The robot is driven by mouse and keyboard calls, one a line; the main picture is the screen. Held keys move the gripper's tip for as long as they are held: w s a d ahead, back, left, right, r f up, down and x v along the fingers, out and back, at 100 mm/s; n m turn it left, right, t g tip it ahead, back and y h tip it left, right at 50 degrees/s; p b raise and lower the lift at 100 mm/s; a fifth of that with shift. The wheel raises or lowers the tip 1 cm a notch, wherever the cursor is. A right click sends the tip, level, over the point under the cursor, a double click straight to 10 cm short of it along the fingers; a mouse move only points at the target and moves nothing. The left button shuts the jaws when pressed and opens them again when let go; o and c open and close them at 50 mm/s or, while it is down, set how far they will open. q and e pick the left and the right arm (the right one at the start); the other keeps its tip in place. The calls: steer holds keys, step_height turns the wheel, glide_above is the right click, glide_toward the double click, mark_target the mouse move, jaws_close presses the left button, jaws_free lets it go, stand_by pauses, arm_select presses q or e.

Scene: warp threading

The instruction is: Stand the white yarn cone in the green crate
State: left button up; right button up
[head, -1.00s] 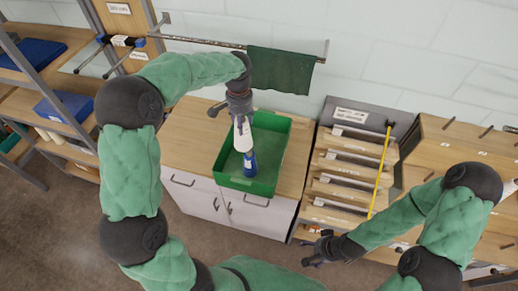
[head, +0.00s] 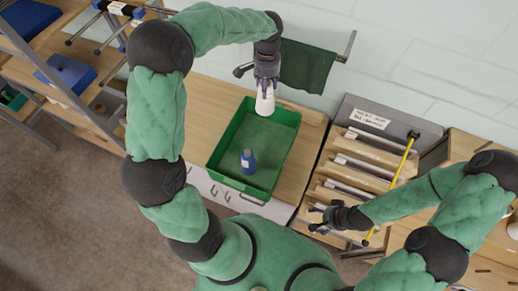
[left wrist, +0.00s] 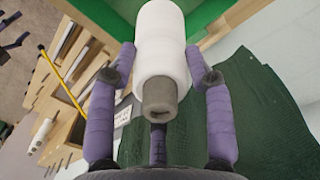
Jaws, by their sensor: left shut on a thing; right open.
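The white yarn cone (head: 265,101) is held in my left gripper (head: 266,84), over the far end of the green crate (head: 285,150). In the left wrist view the cone (left wrist: 162,45) sits between the fingers, its grey core end toward the camera. I cannot tell whether its far end touches the crate floor. The crate wall also shows in the left wrist view (left wrist: 208,14). A blue cone (head: 248,162) with a pale top stands upright in the near part of the crate. My right gripper (head: 326,217) is open and empty, right of the crate.
The crate stands on a wooden-topped cabinet (head: 205,100). A dark green cloth (head: 306,66) hangs on a rail behind it. A stepped rack with a yellow rod (head: 402,165) is to the right. Shelves with blue boxes (head: 65,72) are at left. The crate's middle floor is clear.

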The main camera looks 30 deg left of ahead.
arm_select(q)
steer(key=shift+s+f+b, duration=0.25)
steer(key=shift+s+f, duration=0.05)
steer(key=shift+f, duration=0.35)
steer(key=shift+s+f+b, duration=0.2)
steer(key=shift+s+f, duration=0.05)
steer(key=shift+f, duration=0.35)
step_height(320, 180, down, 9)
steer(key=b, duration=0.2)
steer(key=shift+w+r+b, duration=0.2)
steer(key=shift+w+b, duration=0.05)
steer(key=shift+b, duration=0.15)
step_height(320, 180, down, 6)
steer(key=shift+f, duration=0.1)
step_height(320, 180, down, 4)
steer(key=shift+f+p, duration=0.25)
steer(key=shift+p, duration=0.05)
arm_select(e)
steer(key=f, duration=0.3)
steer(key=shift+s+f, duration=0.2)
steer(key=shift+s, duration=0.1)
